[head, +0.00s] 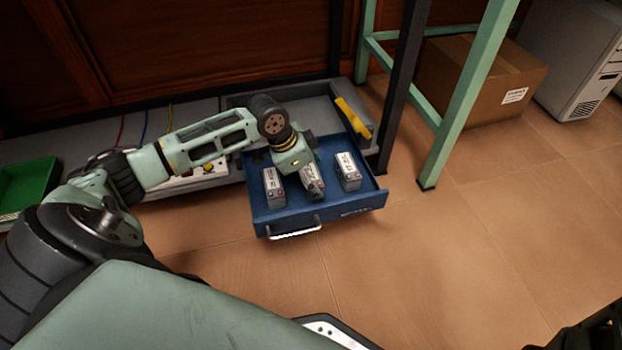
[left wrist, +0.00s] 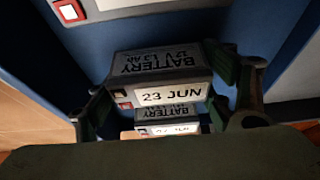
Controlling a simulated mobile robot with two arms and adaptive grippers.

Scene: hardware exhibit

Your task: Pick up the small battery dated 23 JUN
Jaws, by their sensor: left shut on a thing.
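The small grey battery dated 23 JUN (left wrist: 170,94) is between the fingers of my left gripper (left wrist: 168,100) in the left wrist view, its label facing the camera. In the head view it is the middle battery (head: 314,190) in the open blue drawer (head: 340,203), partly hidden by my left gripper (head: 308,176). The left gripper is shut on it from above. I cannot tell whether the battery is clear of the drawer floor. A dark part of my right gripper (head: 597,333) shows at the bottom right corner; its fingers are not clear.
Other batteries stand close on the left (head: 273,188) and right (head: 347,172) in the drawer. The drawer has a pale handle (head: 294,230). A green table leg (head: 462,105), a cardboard box (head: 475,85) and a yellow object (head: 352,118) are nearby.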

